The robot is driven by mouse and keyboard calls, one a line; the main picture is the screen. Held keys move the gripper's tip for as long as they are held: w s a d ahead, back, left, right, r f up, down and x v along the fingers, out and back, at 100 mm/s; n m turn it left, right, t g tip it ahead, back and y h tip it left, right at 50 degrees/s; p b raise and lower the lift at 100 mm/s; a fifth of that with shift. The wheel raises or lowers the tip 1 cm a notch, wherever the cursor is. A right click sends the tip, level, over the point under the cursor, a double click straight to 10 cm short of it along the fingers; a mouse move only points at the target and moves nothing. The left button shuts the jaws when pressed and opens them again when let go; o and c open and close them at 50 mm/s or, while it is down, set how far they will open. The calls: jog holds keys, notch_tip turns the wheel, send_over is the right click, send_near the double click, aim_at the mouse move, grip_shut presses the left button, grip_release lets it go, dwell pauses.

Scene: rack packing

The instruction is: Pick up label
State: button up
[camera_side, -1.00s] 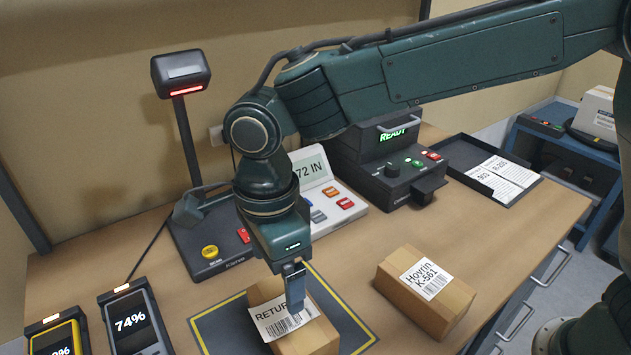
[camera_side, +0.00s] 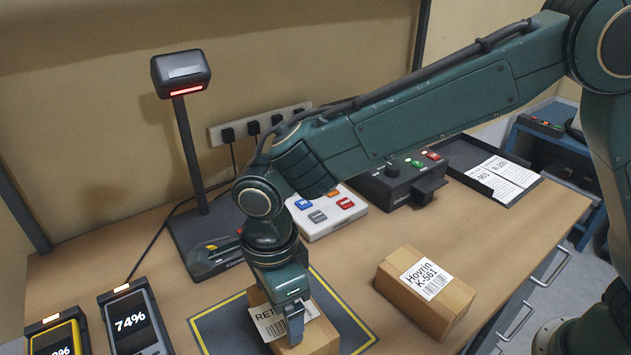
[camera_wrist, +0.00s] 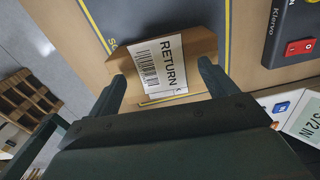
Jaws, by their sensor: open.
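A white label (camera_side: 268,323) reading "RETURN" with a barcode lies on top of a brown box (camera_side: 316,339). The box stands on a dark mat with a yellow border (camera_side: 215,327). The label also shows in the wrist view (camera_wrist: 160,64), on the box (camera_wrist: 200,45) between my two fingers. My gripper (camera_side: 296,338) is down at the box, in front of part of the label. In the wrist view my gripper (camera_wrist: 162,80) is open, a finger at each side of the label, with nothing held. Contact with the box cannot be told.
A second box labelled "Hovrin K-561" (camera_side: 440,304) stands to the right. Two handheld devices (camera_side: 134,322) (camera_side: 57,336) stand at the lower left. A scanner on a post (camera_side: 181,73) and a keypad unit (camera_side: 325,216) stand behind. A black tray (camera_side: 462,151) holds labels.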

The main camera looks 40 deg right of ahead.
jog(key=shift+f, duration=0.5)
dwell(0.5)
jog(key=c, duration=1.1)
jog(key=shift+r, duration=0.1)
notch_tip(320, 180, up, 20)
jog(key=shift+f, duration=0.1)
dwell(0.7)
jog(key=f+g, duration=0.1)
jog(key=f, duration=0.3)
jog(key=d+f+g, duration=0.1)
jog(key=f, duration=0.3)
jog(key=w+d+f+g, duration=0.1)
jog(key=f, duration=0.3)
jog(key=shift+f, duration=0.15)
